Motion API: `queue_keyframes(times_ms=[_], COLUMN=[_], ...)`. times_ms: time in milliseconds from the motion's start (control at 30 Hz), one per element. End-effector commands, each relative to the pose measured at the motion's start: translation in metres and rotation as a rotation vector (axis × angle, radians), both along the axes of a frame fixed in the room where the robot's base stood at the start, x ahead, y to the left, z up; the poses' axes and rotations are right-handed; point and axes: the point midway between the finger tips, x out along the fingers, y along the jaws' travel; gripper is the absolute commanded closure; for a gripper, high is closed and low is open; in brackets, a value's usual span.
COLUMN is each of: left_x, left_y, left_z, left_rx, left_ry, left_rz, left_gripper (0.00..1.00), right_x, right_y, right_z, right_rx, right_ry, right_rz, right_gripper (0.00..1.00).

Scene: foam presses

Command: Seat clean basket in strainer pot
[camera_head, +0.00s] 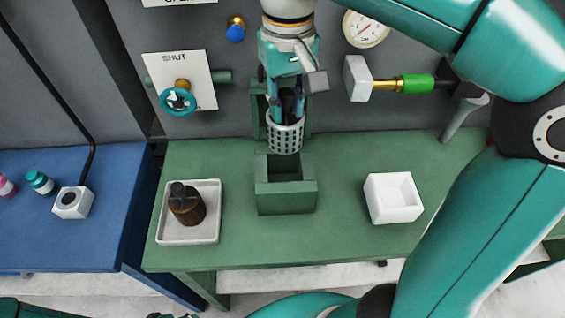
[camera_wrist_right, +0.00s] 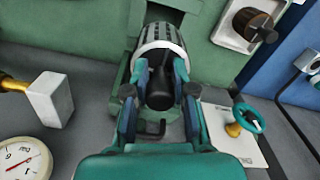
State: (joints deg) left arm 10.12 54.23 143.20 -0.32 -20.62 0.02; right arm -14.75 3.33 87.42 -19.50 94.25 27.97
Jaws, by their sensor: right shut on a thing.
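The clean basket (camera_head: 285,137) is a light grey perforated cup. My right gripper (camera_head: 287,108) is shut on its dark upper part and holds it upright, above and behind the opening of a green square holder (camera_head: 286,197), which I take for the strainer pot. In the right wrist view the basket (camera_wrist_right: 158,40) points away between the two fingers of the gripper (camera_wrist_right: 159,95), with a black knob (camera_wrist_right: 160,85) between them. The basket hides part of the holder's back. My left gripper is not in view.
A white tray (camera_head: 188,238) with a dark brown capped object (camera_head: 187,204) stands left on the green table (camera_head: 335,240). A white open box (camera_head: 393,198) stands right. Behind are a teal valve wheel (camera_head: 178,101), a gauge (camera_head: 366,29) and a green-sleeved lever (camera_head: 415,83).

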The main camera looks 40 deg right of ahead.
Motion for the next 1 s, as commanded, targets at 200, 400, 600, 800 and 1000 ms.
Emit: queue_keyframes(times_ms=[200, 400, 600, 800, 1000], left_x=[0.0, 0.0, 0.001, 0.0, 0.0], left_y=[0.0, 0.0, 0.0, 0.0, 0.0], left_z=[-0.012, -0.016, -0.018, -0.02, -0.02], left_rx=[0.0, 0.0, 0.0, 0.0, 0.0], left_ry=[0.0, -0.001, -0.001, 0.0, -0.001], left_rz=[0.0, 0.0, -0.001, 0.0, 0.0], left_gripper=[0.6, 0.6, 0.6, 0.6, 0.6], right_x=[0.001, 0.002, 0.003, 0.004, 0.004], right_y=[0.001, 0.003, 0.005, 0.004, 0.005], right_z=[-0.063, -0.103, -0.118, -0.143, -0.156], right_rx=[-0.001, 0.0, 0.0, -0.001, 0.0], right_ry=[0.007, 0.007, 0.007, 0.003, -0.001], right_rz=[0.005, 0.009, 0.013, 0.013, 0.014], right_gripper=[1.0, 1.0, 1.0, 1.0, 1.0])
